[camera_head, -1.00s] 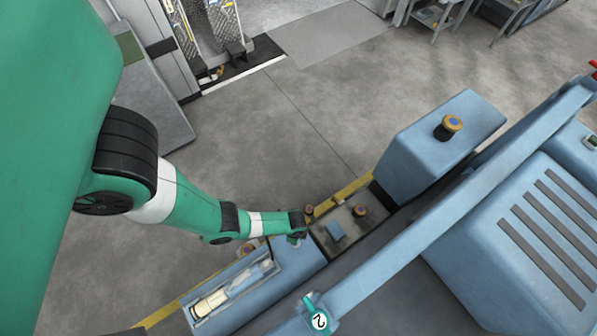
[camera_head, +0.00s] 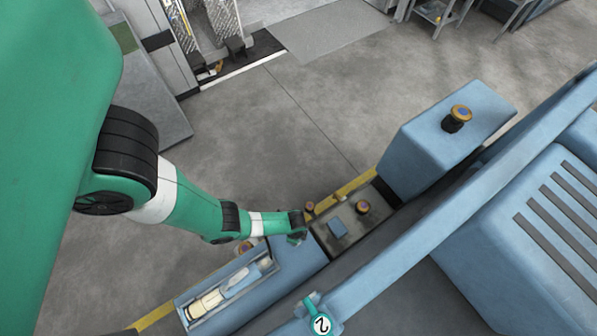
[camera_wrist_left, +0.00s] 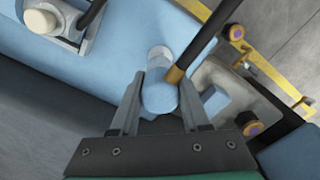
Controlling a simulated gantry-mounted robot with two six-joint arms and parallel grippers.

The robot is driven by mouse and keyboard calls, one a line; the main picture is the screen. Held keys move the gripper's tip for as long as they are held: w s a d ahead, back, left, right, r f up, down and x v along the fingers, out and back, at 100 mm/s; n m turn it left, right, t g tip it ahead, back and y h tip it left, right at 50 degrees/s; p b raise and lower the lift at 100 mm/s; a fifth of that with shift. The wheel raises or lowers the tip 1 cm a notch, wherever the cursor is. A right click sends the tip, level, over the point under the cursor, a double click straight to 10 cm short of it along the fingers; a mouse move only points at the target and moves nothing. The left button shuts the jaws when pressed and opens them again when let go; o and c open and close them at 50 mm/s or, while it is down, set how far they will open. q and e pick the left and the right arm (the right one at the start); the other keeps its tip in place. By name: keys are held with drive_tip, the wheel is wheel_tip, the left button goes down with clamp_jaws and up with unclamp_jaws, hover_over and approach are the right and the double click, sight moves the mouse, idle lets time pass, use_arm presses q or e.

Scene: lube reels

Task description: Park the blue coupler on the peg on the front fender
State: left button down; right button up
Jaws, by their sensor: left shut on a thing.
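My left gripper (camera_head: 298,232) is over the near end of the blue machine's side. In the left wrist view its two fingers (camera_wrist_left: 162,103) stand on either side of the blue coupler (camera_wrist_left: 159,98) and are shut on it. A black hose (camera_wrist_left: 201,40) with a gold-coloured collar runs up and right from the coupler. A pale blue upright cylinder (camera_wrist_left: 159,56) shows just beyond the coupler; I cannot tell whether it is the peg or whether they touch. The coupler is mostly hidden by my arm in the head view. My right gripper is not in view.
A grey recess (camera_head: 352,214) holds a small blue block (camera_head: 338,229) and round orange-rimmed caps. A tray (camera_head: 186,313) with a cream cylinder lies nearer. A tall blue box (camera_head: 447,140) and a long blue rail (camera_head: 400,266) stand to the right. Open floor lies left.

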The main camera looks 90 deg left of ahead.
use_arm(q)
drive_tip(key=shift+f+b, duration=1.6)
drive_tip(key=shift+f, duration=0.35)
drive_tip(key=shift+c, duration=1.5)
unclamp_jaws()
drive_tip(key=shift+r, duration=0.15)
wheel_tip(320, 180, up, 12)
drive_tip(key=p, duration=1.1)
drive_tip(key=shift+f, duration=0.3)
